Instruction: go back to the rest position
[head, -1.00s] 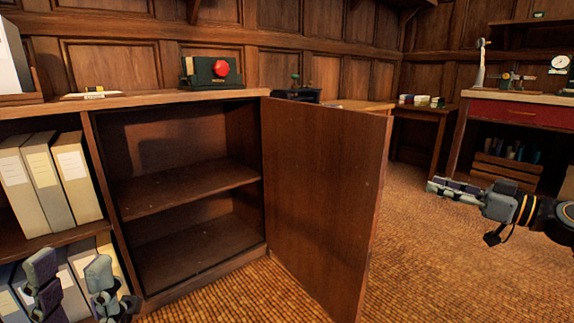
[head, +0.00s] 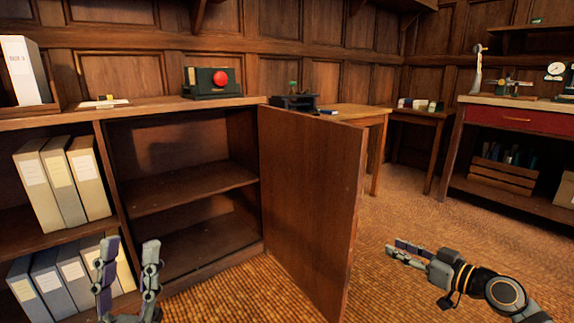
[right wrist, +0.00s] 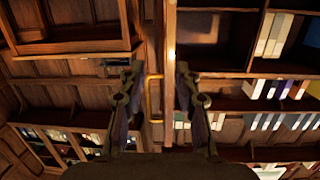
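My left gripper (head: 128,262) is at the lower left of the head view, fingers up and apart, with nothing between them. It is in front of the shelf of binders and the open cabinet (head: 186,186). My right gripper (head: 400,249) is at the right of the head view, to the right of the cabinet door (head: 310,200), over the floor. In the right wrist view, the right gripper (right wrist: 157,78) has its fingers apart and empty. A brass handle (right wrist: 153,98) on a wooden front shows between them; how far off it is I cannot tell.
The cabinet door stands wide open and its shelves look empty. Binders (head: 60,180) fill the shelves to the left. A workbench with a red drawer (head: 512,117) stands right. Floor between is clear.

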